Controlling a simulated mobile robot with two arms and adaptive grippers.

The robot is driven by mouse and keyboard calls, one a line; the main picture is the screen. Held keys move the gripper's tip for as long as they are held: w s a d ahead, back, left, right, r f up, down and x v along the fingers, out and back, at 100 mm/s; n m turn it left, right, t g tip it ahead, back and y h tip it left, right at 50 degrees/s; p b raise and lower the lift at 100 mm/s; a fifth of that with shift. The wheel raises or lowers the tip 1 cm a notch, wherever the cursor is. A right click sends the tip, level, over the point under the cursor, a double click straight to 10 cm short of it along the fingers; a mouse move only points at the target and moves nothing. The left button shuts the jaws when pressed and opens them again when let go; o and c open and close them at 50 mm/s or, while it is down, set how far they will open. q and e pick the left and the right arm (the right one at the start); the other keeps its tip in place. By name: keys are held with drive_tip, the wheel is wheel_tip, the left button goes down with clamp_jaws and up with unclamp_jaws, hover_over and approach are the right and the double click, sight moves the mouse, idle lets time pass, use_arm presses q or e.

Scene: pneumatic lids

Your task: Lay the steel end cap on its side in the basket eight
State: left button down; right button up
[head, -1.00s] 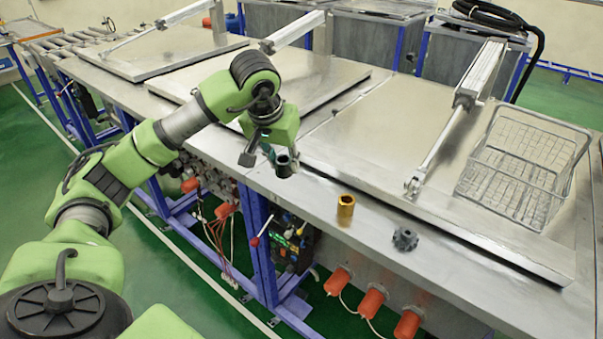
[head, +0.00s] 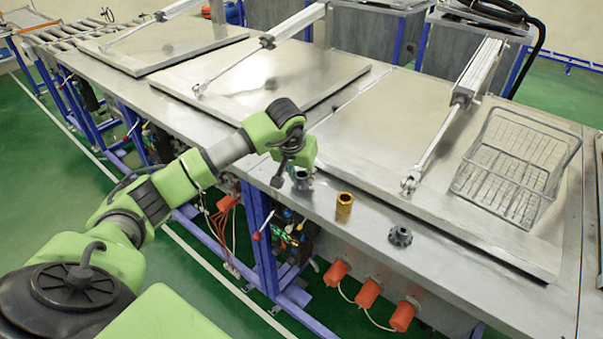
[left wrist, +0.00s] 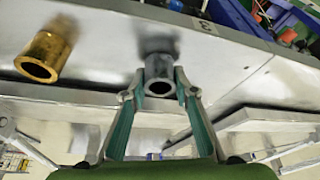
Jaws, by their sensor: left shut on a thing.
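The steel end cap (head: 302,180) is a short grey cylinder with a dark round opening, at the table's front edge in the head view. My left gripper (head: 290,180) is shut on it. In the left wrist view the end cap (left wrist: 160,76) sits between the two fingertips (left wrist: 160,90), its opening facing the camera. I cannot tell whether it is clear of the tabletop. The wire basket (head: 515,170) stands at the right on a flat steel lid, well to the right of the gripper, and looks empty. My right gripper is not in view.
A gold ring-like cylinder (head: 344,204) stands just right of the end cap, also seen in the left wrist view (left wrist: 46,50). A dark toothed part (head: 400,236) lies further right. A pneumatic cylinder rod (head: 440,140) slopes across the lid (head: 370,150) left of the basket.

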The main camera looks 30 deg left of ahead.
use_arm(q)
drive_tip(key=shift+f, duration=0.1)
drive_tip(key=c, duration=1.7)
unclamp_jaws()
drive_tip(key=shift+o, duration=0.3)
